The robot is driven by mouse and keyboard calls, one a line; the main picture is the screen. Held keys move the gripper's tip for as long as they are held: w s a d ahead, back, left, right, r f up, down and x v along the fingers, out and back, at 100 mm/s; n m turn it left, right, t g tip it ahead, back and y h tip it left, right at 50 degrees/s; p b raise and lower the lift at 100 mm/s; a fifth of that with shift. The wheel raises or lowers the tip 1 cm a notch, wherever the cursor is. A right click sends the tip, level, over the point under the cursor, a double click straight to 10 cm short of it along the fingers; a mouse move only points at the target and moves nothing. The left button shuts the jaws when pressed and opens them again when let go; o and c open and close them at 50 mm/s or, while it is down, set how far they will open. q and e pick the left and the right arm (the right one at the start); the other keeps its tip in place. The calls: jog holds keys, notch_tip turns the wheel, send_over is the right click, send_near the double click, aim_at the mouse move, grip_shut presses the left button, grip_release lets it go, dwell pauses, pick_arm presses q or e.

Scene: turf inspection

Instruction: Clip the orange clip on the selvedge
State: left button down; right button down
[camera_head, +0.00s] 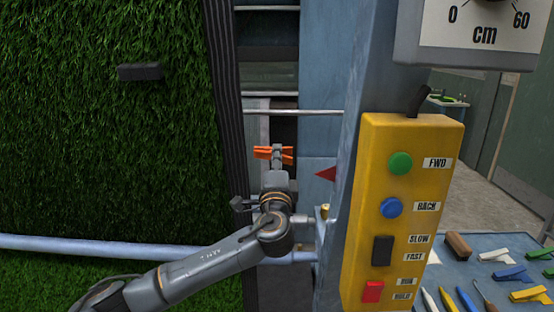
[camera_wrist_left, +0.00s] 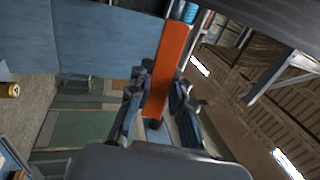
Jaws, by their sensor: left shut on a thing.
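The orange clip (camera_head: 273,153) is held in my left gripper (camera_head: 277,158), to the right of the turf's edge in the head view. In the left wrist view the orange clip (camera_wrist_left: 171,68) stands between the fingers of my left gripper (camera_wrist_left: 157,100), which are shut on it. The selvedge (camera_head: 226,100) is the dark ribbed strip along the right edge of the hanging green turf (camera_head: 100,130). The clip is to the right of the selvedge in the picture; I cannot tell its depth relative to it. My right gripper is not in view.
A blue post and a yellow control box (camera_head: 405,220) with buttons stand to the right. A red pointer (camera_head: 326,174) sticks out from the post. A blue table (camera_head: 460,268) with several clips and tools is at lower right. A pale blue bar (camera_head: 130,249) crosses the turf low down.

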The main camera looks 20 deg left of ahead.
aim_at(255, 155)
pick_arm(q)
jog(key=shift+s+a+b, duration=0.15)
jog(key=shift+s+a, duration=0.1)
jog(key=shift+a, duration=0.65)
jog(key=shift+s+a+b, duration=0.1)
jog(key=shift+s+a, duration=0.1)
jog(key=shift+a, duration=0.75)
jog(key=shift+s+a+b, duration=0.15)
jog(key=shift+s+a, duration=0.1)
jog(key=shift+a, duration=0.65)
dwell(1.8)
dwell(0.9)
jog(key=c, duration=1.3)
grip_release()
jog(key=shift+s, duration=0.1)
jog(key=shift+o, duration=0.8)
jog(key=shift+s+r, duration=0.1)
jog(key=shift+s, duration=0.05)
